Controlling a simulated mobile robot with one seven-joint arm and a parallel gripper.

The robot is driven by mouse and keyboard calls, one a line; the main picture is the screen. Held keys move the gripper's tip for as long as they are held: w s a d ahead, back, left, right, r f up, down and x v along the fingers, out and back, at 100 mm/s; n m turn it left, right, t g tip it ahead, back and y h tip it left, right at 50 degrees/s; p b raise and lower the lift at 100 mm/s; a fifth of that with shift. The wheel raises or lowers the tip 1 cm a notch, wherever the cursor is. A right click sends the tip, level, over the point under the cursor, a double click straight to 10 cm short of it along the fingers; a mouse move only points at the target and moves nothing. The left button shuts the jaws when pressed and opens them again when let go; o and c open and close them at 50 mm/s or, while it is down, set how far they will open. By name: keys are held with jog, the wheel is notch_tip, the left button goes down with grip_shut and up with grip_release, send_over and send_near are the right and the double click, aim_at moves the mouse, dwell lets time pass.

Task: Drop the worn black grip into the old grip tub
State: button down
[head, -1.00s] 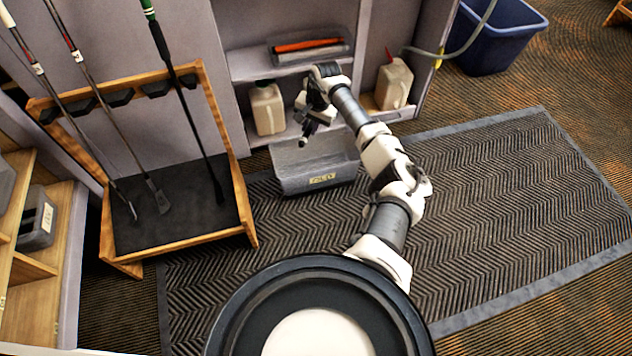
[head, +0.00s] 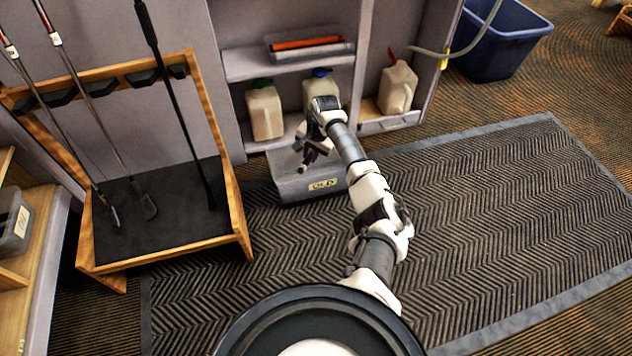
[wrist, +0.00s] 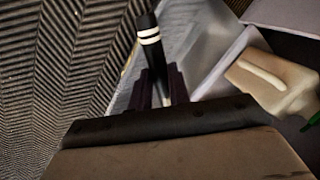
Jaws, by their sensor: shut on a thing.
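The worn black grip (wrist: 149,45) is a dark rod with white bands near one end. My gripper (wrist: 160,88) is shut on it in the wrist view, and the banded end sticks out past the fingers. In the head view my gripper (head: 308,158) is over the old grip tub (head: 292,188), a grey tub labelled OLD on the mat. The tub's pale wall also shows beside the grip in the wrist view (wrist: 185,65). My arm and gripper hide part of the tub's opening, and I cannot tell how far the grip is above it.
Pale jugs (head: 265,112) stand on the low shelf behind the tub. A wooden club rack (head: 240,215) with several clubs stands at the left. A blue bin (head: 497,50) is at the upper right. The ribbed mat (head: 480,200) is clear on the right.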

jog(key=shift+f, duration=0.45)
jog(key=c, duration=1.2)
grip_release()
jog(key=shift+c, duration=0.2)
jog(key=shift+r, duration=0.1)
jog(key=p+v, duration=0.3)
jog(key=v, duration=1)
jog(key=shift+r+p, duration=0.3)
jog(key=shift+r, duration=0.05)
jog(key=shift+s, duration=0.1)
